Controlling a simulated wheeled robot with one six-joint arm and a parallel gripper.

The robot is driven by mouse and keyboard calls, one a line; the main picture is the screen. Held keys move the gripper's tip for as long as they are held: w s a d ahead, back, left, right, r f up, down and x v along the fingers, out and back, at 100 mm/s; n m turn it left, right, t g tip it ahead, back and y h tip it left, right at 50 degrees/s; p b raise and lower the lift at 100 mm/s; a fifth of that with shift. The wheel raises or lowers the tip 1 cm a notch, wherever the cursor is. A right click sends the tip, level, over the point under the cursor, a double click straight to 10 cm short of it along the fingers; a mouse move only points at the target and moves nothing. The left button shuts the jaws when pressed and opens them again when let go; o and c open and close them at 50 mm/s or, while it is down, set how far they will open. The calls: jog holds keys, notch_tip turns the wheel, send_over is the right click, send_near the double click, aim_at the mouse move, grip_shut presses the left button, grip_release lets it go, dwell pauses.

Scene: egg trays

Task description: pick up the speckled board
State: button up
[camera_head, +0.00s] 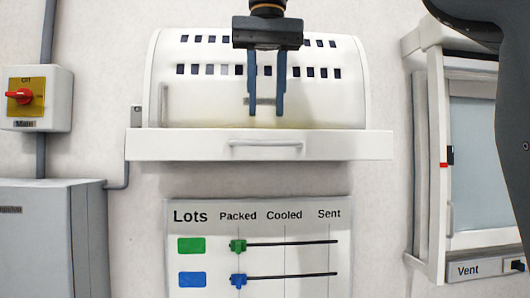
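I see no speckled board in this view. My gripper (266,112) points down at the top middle of the view, in front of a white rounded housing (330,105) with rows of dark slots. Its two blue-grey fingers are parallel and apart, with nothing between them. The fingertips show just above the front edge of the white shelf or drawer (190,146) under the housing. I cannot tell how far they are from it.
A white "Lots" panel (310,205) with green and blue sliders hangs below. A red rotary switch box (55,112) and a grey cabinet (45,220) are at left. A white-framed "Vent" unit (436,150) is at right, partly behind my dark arm.

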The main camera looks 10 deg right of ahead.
jog(key=shift+w+f+p, duration=0.25)
jog(key=shift+f+p, duration=0.1)
jog(key=shift+f, duration=1.15)
jog(key=shift+w+f+p, duration=0.2)
jog(key=shift+f+p, duration=0.1)
jog(key=shift+f, duration=1.15)
grip_shut()
